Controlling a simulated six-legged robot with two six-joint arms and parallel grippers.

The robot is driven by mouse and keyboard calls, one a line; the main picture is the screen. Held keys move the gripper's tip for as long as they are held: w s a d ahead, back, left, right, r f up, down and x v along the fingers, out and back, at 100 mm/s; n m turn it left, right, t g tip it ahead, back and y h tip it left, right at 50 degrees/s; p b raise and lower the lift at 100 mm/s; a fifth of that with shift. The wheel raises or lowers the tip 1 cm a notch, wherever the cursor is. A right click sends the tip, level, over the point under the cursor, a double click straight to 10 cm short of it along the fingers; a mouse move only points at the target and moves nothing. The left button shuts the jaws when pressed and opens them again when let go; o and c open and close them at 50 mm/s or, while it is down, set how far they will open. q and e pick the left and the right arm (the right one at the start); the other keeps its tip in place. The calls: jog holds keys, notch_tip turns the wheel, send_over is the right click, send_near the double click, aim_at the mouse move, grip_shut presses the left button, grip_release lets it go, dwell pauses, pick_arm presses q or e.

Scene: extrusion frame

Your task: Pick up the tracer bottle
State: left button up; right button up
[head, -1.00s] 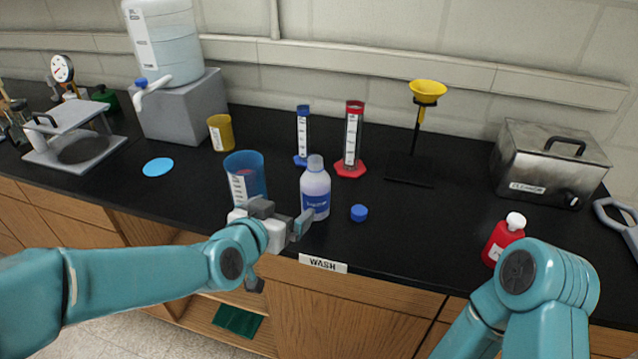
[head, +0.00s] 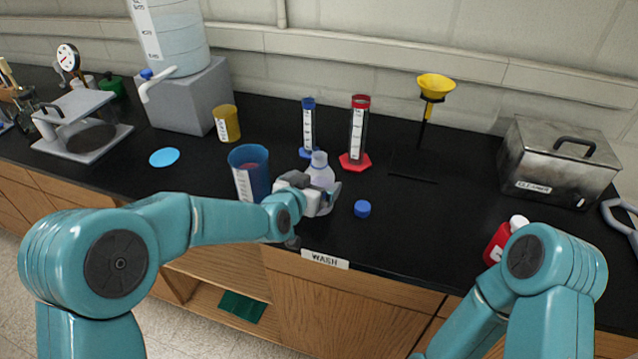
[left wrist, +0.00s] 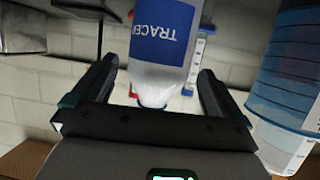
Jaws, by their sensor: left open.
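The tracer bottle (head: 320,172) stands upright on the black bench, translucent white with a blue label. In the head view my left gripper (head: 322,196) is in front of it and hides its lower part. In the left wrist view the bottle (left wrist: 166,50) lies between the two open fingers, its label reading TRACER upside down. I see space between the fingers and the bottle there. My left gripper is open. My right arm shows at the lower right of the head view, but its gripper is out of view.
A blue beaker (head: 249,170) stands close left of the bottle. A blue cap (head: 362,209) lies to its right. Blue (head: 308,128) and red (head: 356,133) cylinders stand behind. A red bottle (head: 503,240) stands at the right front, near my right arm.

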pick_arm(q)
jog(key=p+x, duration=0.1)
jog(key=x, duration=0.3)
jog(key=shift+w+d, duration=0.15)
jog(key=shift+w, duration=0.1)
jog(key=shift+w+f, duration=0.1)
jog(key=shift+w, duration=0.1)
jog(key=c, duration=1.2)
jog(key=shift+s, duration=0.1)
jog(key=shift+p, duration=0.3)
